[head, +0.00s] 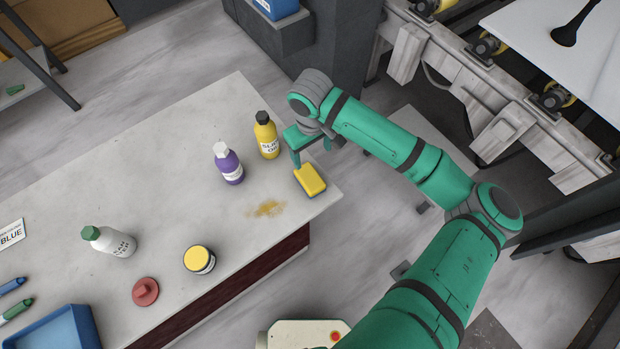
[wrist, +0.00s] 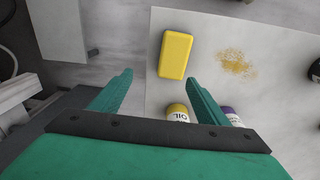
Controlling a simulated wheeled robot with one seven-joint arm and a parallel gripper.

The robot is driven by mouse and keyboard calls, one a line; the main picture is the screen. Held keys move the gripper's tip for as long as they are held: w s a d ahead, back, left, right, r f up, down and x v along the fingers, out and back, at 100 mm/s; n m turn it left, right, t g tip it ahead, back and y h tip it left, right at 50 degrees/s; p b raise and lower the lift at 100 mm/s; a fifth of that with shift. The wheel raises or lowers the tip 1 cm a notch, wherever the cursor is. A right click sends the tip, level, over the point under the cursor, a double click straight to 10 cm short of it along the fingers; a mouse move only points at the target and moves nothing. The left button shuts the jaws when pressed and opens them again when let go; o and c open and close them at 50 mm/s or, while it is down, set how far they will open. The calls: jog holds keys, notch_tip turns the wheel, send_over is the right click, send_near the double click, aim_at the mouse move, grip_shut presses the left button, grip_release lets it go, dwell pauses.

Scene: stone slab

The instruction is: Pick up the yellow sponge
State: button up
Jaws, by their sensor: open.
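The yellow sponge (head: 310,180) lies on the stone slab (head: 180,185) near its right corner, and it also shows in the wrist view (wrist: 175,55). My gripper (head: 311,158) is open and empty. In the head view it is just behind the sponge, beside the yellow bottle. In the wrist view its two fingers (wrist: 158,84) are spread apart, and the sponge lies beyond the fingertips, a little right of the middle between them. The gripper is not touching the sponge as far as I can see.
A yellow bottle (head: 266,135) and a purple bottle (head: 228,163) stand left of my gripper. A brown stain (head: 267,209) marks the slab. A white bottle (head: 109,241), a yellow-lidded jar (head: 199,260), a red disc (head: 145,291) and a blue tray (head: 55,335) are farther left.

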aim_at(309, 175)
jog(key=shift+s+a+f+g, duration=0.1)
jog(key=shift+s+a+g, duration=0.15)
jog(key=shift+s, duration=0.3)
jog(key=shift+s+a+g, duration=0.15)
jog(key=shift+s+a, duration=0.1)
jog(key=shift+s, duration=0.25)
notch_tip(309, 175, down, 10)
jog(key=shift+w+f, duration=0.1)
jog(key=c, duration=1.1)
